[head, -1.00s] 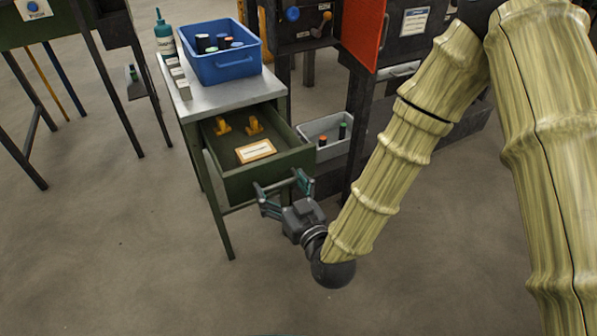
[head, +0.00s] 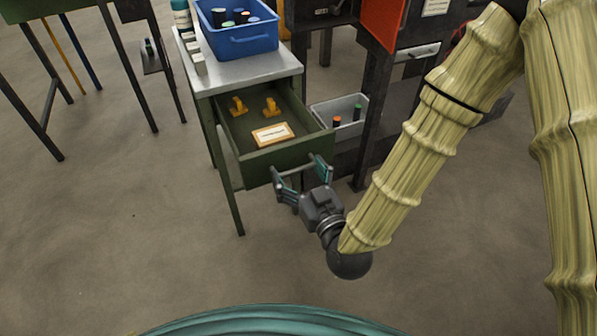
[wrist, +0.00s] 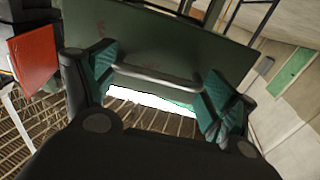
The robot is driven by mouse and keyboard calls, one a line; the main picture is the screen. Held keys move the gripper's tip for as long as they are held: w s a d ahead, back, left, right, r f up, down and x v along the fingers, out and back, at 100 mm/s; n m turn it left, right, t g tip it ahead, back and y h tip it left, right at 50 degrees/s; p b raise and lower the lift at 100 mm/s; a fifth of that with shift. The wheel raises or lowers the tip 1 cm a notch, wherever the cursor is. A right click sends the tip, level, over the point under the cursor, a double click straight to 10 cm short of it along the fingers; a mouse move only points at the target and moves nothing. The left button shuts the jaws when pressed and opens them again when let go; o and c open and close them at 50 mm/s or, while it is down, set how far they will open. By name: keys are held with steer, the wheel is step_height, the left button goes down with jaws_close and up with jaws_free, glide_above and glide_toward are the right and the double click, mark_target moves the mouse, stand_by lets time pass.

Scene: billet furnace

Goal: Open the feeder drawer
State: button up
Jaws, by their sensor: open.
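The green feeder drawer (head: 290,150) stands pulled out from the metal-topped bench, its inside showing. Two yellow pieces (head: 255,106) and a framed label card (head: 272,134) lie in it. My gripper (head: 298,170) is open at the drawer's front, its teal fingers spread apart near the two ends of the bar handle. In the wrist view the grey handle (wrist: 155,77) spans between the fingers, with the green drawer front (wrist: 165,45) behind it. I cannot tell whether the fingers touch the bar.
A blue bin (head: 240,40) with several cylinders stands on the benchtop (head: 255,68). A grey bin (head: 345,105) sits right of the drawer, by a dark cabinet with a red door (head: 383,22). The floor (head: 130,215) at the front left is clear.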

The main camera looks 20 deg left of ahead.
steer(key=v, duration=0.9)
steer(key=d+f+m+g+h, duration=0.2)
steer(key=d+f+g+h, duration=0.15)
steer(key=d+f, duration=0.55)
steer(key=d+f+m+g+h, duration=0.2)
steer(key=d+f+h, duration=0.2)
steer(key=f, duration=0.8)
steer(key=s+d+f+m+g+h, duration=0.3)
steer(key=s+d+f, duration=0.45)
steer(key=d, duration=0.35)
steer(key=s+d+f+m+g+h, duration=0.2)
steer(key=s+d+f+m+g, duration=0.15)
steer(key=s+d+f, duration=0.45)
step_height(320, 180, up, 23)
steer(key=s+d+p, duration=0.1)
steer(key=d+p, duration=0.1)
steer(key=p, duration=1.9)
steer(key=shift+d+n+g, duration=0.2)
steer(key=shift+n+g, duration=0.1)
steer(key=shift+n, duration=0.15)
